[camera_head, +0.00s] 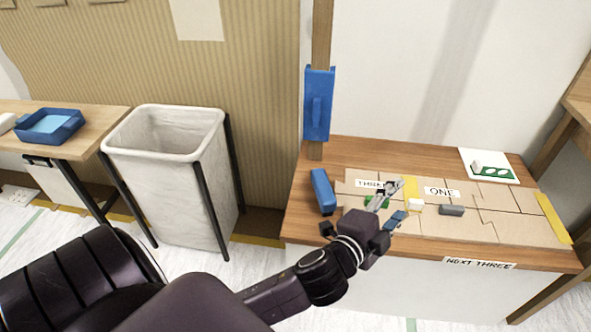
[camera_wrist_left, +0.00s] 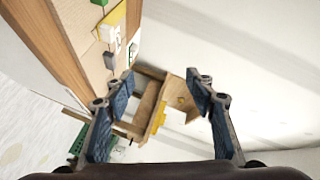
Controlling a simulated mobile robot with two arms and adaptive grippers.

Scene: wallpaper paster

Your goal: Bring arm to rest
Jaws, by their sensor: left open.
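My left arm comes in from the lower left of the head view. Its left gripper (camera_head: 391,204) is over the near left part of the wooden table (camera_head: 302,225). Its fingers are spread, and I see nothing between them. In the left wrist view the gripper (camera_wrist_left: 162,88) shows two blue-padded fingers wide apart, with a wooden stand (camera_wrist_left: 150,103) seen far beyond them. The tabletop edge is at the upper left of that view. The gripper hides part of the cardboard pieces in the head view. My right gripper is in neither view.
Cardboard pieces (camera_head: 470,231) cover much of the tabletop, with a white block (camera_head: 415,204) and a grey block (camera_head: 452,210) on them. A blue block (camera_head: 322,191) lies at left. A white bin (camera_head: 170,190) and a side table with a blue tray (camera_head: 50,126) stand further left.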

